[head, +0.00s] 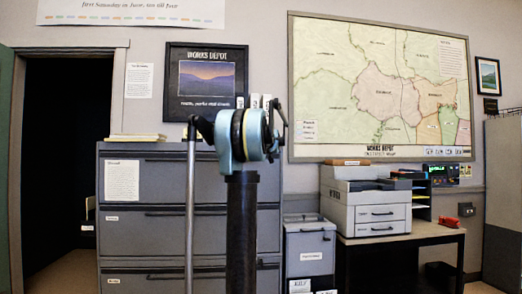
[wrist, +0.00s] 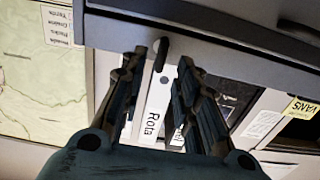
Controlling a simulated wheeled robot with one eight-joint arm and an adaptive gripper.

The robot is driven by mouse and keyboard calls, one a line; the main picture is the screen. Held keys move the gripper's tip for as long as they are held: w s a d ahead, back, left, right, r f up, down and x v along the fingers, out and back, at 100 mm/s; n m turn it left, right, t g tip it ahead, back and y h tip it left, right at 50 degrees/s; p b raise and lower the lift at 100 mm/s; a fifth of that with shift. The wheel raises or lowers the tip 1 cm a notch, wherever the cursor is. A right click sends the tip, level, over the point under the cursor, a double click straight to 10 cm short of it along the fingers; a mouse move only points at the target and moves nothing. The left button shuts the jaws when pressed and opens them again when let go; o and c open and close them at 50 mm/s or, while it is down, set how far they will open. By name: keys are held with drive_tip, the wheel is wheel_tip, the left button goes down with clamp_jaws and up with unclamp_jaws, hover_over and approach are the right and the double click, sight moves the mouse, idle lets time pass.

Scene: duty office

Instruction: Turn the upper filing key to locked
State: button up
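The grey filing cabinet (head: 140,222) stands left of centre in the head view, its drawers shut. I cannot make out the upper filing key; my arm hides part of the cabinet's right side. In the wrist view my gripper (wrist: 161,57) has its two dark fingers apart, with no object held. Between and beyond them shows a white strip or binder marked "Rota" (wrist: 152,115). A small black oblong piece (wrist: 162,52) shows at its upper end; I cannot tell whether it is a key. A grey edge (wrist: 200,38) crosses above the fingertips.
A printer (head: 367,207) stands on a table (head: 425,234) at right. A smaller grey cabinet (head: 309,248) is beside the filing cabinet. A paper stack (head: 136,138) lies on the cabinet top. A wall map (head: 380,85) hangs behind. A dark doorway (head: 65,150) opens at left.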

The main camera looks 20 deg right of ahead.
drive_tip(key=shift+x, duration=2.85)
clamp_jaws()
